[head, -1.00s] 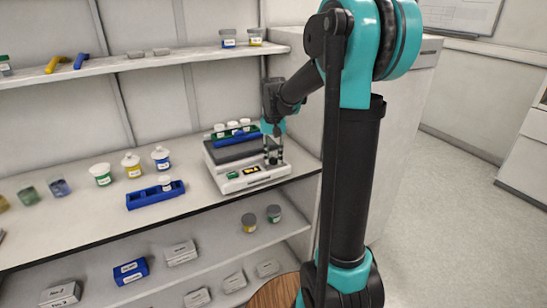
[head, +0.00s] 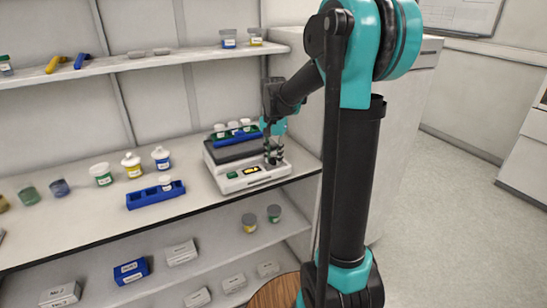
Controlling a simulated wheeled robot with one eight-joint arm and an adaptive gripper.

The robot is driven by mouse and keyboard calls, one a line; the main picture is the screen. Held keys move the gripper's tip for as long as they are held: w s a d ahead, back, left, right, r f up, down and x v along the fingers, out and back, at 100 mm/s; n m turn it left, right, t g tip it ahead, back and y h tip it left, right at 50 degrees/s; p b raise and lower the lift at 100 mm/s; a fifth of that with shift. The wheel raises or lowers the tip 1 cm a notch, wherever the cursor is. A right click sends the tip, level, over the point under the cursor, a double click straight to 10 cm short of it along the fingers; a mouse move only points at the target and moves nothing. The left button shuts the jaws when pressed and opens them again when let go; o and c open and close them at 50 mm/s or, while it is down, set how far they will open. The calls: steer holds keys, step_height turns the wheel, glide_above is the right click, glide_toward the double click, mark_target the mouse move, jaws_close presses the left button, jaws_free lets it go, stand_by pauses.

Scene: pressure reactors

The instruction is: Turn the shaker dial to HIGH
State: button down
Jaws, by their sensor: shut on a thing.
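The shaker (head: 222,181) is a white box with a dark top at the right end of the middle shelf. A blue rack (head: 222,139) with several white-capped vials sits on its top. Its front panel has a green button (head: 232,175) and a small dark display (head: 251,170) with yellow markings too small to read. My gripper (head: 273,158) points down at the right end of the panel. It is shut on the shaker dial, which is mostly hidden by the fingers, so the dial's setting cannot be read.
On the same shelf, a blue rack (head: 150,197) holds one white-capped vial. Several jars, such as a yellow-labelled one (head: 132,170), stand to the left. A white cabinet wall stands close right of the shaker.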

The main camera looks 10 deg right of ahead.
mark_target(274, 159)
steer(key=c, duration=1.3)
jaws_free()
steer(key=shift+o, duration=0.2)
steer(key=shift+r, duration=4.05)
